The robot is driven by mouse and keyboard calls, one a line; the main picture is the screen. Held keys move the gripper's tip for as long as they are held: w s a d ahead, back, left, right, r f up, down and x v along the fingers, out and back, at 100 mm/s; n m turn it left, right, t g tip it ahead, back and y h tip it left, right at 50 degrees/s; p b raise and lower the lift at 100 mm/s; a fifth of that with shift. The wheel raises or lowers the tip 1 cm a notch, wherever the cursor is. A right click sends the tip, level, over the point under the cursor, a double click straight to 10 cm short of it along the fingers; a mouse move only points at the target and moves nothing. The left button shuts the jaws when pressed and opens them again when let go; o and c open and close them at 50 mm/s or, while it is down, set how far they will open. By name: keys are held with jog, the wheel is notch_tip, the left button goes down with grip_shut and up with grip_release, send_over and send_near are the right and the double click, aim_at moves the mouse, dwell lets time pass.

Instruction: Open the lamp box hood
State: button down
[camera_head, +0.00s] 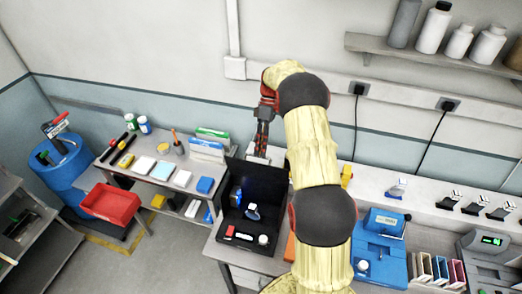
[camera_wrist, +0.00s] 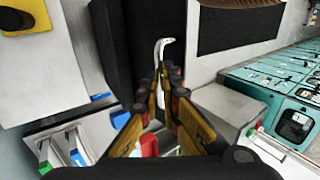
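The lamp box is most likely the black box (camera_head: 226,232) on the bench left of my arm in the head view. A tall black panel (camera_head: 268,182) stands up at its back, and its inside shows from the front. My gripper (camera_head: 262,138) points down behind the top edge of this panel. In the wrist view, dark panels (camera_wrist: 115,45) fill the upper left. A thin pale hooked bar (camera_wrist: 162,48) runs between the two fingertips of my gripper (camera_wrist: 164,80). The fingers are close together along the bar. I cannot tell whether they press on it.
Small items lie in the black box. A blue device (camera_head: 380,245) stands right of my arm. A side table (camera_head: 150,200) with boxes and a red bin (camera_head: 110,203) are at the left. A shelf with bottles (camera_head: 420,50) hangs on the wall at the upper right.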

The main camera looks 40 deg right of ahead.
jog(key=shift+s+f, duration=0.2)
jog(key=shift+f, duration=0.35)
jog(key=shift+s+f, duration=0.15)
jog(key=shift+f, duration=0.4)
jog(key=c, duration=1.9)
grip_release()
jog(key=shift+w, duration=0.1)
jog(key=shift+v, duration=6.4)
jog(key=shift+w+a, duration=0.15)
jog(key=shift+a, duration=0.05)
